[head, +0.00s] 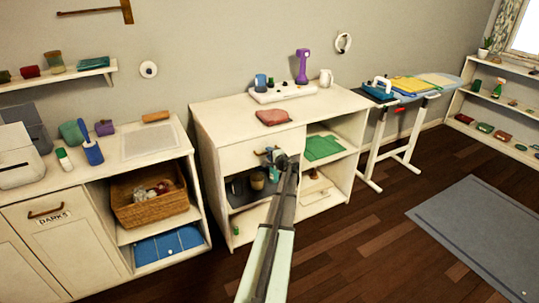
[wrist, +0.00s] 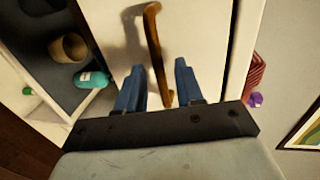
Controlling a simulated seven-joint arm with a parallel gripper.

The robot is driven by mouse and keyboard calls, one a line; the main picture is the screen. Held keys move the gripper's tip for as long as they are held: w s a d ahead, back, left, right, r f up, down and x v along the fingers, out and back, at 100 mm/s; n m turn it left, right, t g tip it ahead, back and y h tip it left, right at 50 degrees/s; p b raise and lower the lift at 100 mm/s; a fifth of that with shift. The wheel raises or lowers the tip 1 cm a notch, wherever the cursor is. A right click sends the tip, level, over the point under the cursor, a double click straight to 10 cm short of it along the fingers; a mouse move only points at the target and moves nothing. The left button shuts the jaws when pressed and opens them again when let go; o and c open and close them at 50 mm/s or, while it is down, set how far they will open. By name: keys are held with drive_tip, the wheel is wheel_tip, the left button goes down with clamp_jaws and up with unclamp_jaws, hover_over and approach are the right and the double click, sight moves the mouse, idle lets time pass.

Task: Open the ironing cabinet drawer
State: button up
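The white cabinet (head: 210,135) stands against the wall, left of the ironing board. Its drawer front (head: 238,158) is at the upper left of the cabinet and looks shut. The brass bar handle (head: 260,152) is partly hidden by my gripper (head: 274,156). In the wrist view the drawer front (wrist: 205,40) fills the middle, with the handle (wrist: 154,45) running down it. My gripper (wrist: 157,82) is open, its blue fingers on either side of the handle's lower end. Gaps show between fingers and handle.
Below the drawer is an open shelf with a brown cup (wrist: 70,47) and a teal item (wrist: 92,79). A folded red cloth (head: 272,117) lies on the cabinet top. A laundry cabinet (head: 60,235) stands left, the ironing board (head: 425,85) right.

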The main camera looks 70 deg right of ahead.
drive_tip(key=shift+w+d+f, duration=0.1)
drive_tip(key=shift+w+d, duration=0.15)
clamp_jaws()
idle(0.7)
